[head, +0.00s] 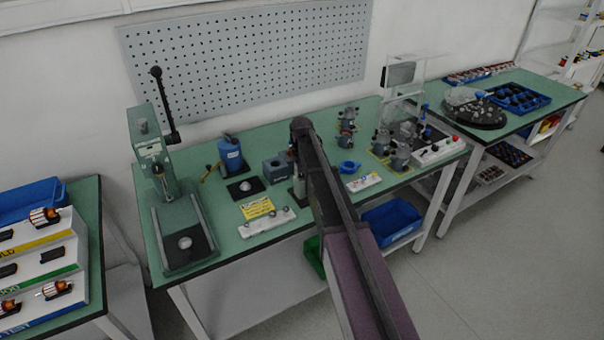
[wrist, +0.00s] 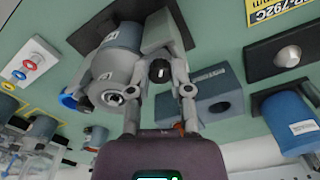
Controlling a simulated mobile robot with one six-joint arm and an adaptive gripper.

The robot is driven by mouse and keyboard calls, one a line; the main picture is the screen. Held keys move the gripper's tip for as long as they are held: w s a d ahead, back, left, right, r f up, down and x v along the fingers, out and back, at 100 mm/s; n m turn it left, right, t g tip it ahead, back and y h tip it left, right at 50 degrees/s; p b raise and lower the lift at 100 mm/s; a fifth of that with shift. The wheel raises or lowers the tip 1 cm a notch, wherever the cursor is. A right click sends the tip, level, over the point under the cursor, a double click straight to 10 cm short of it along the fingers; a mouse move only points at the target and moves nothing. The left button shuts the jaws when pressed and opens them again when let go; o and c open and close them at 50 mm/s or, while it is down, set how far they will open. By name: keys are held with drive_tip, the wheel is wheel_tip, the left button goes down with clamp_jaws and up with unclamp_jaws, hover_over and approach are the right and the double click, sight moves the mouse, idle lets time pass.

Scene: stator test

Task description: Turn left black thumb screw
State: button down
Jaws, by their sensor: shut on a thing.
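A grey cylindrical unit (wrist: 112,62) with a round metal boss stands on a dark fixture in the wrist view. A black thumb screw (wrist: 159,71) sits at its side. My gripper (wrist: 161,78) has a finger on each side of this black thumb screw and is shut on it. In the head view my arm hides most of the unit and the gripper.
A grey block with a hole (wrist: 215,106) stands close on the right in the wrist view, with a blue cylinder (wrist: 292,122) beyond. A black plate (wrist: 262,62) carries a silver dome. In the head view, a green press (head: 168,190) stands at the bench's left; several grey units (head: 400,155) are right.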

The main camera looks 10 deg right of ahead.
drive_tip(key=c, duration=0.5)
unclamp_jaws()
drive_tip(key=shift+c, duration=0.2)
drive_tip(key=shift+m, duration=0.4)
